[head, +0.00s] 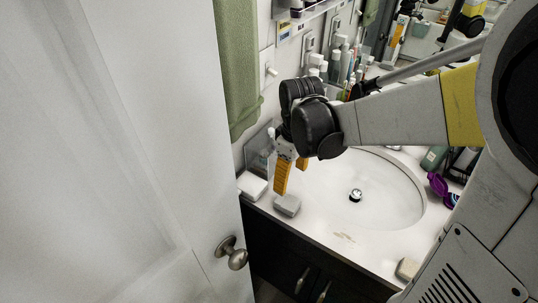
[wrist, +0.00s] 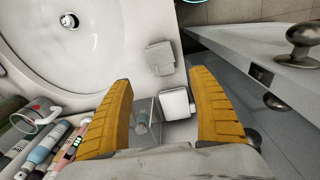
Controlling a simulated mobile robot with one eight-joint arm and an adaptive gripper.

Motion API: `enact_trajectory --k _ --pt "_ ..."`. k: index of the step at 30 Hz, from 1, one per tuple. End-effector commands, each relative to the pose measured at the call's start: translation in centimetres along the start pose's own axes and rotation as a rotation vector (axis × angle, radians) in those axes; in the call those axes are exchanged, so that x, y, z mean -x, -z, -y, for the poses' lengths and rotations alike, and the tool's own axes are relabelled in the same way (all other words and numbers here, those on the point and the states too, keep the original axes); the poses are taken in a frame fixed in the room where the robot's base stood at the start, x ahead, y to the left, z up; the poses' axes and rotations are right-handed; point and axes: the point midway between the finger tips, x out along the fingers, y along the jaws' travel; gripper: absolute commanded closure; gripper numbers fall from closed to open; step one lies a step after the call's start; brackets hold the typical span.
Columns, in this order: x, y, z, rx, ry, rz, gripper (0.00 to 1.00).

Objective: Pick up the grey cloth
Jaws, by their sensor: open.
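The grey cloth (head: 287,205) looks like a small folded pad on the white counter, at the front left of the sink. In the wrist view the grey cloth (wrist: 160,57) lies beyond my fingertips, roughly centred between them. My gripper (head: 291,181) points down above the counter's left end, close to the cloth in the head view. In the wrist view its orange fingers (wrist: 161,79) are spread wide with nothing between the tips. I cannot tell the exact height of the fingertips over the cloth.
A white block-like item (head: 253,186) sits left of the cloth; in the wrist view it is near a clear container (wrist: 143,120). The sink basin (head: 375,185) is to the right. The door (head: 130,160) with its knob stands close on the left. Bottles (wrist: 45,150) crowd the wrist view's lower left.

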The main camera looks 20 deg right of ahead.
Motion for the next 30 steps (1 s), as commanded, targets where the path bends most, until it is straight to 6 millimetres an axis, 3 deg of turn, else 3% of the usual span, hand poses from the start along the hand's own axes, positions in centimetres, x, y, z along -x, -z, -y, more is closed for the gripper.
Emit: enact_trajectory --k 12,20,30 --pt "-6.0 0.3 -0.2 0.058 0.032 0.04 0.3" --pt "-7.9 0.2 -0.1 0.057 0.032 0.039 0.3" --pt "-12.5 0.0 0.3 0.057 0.031 0.039 0.3"
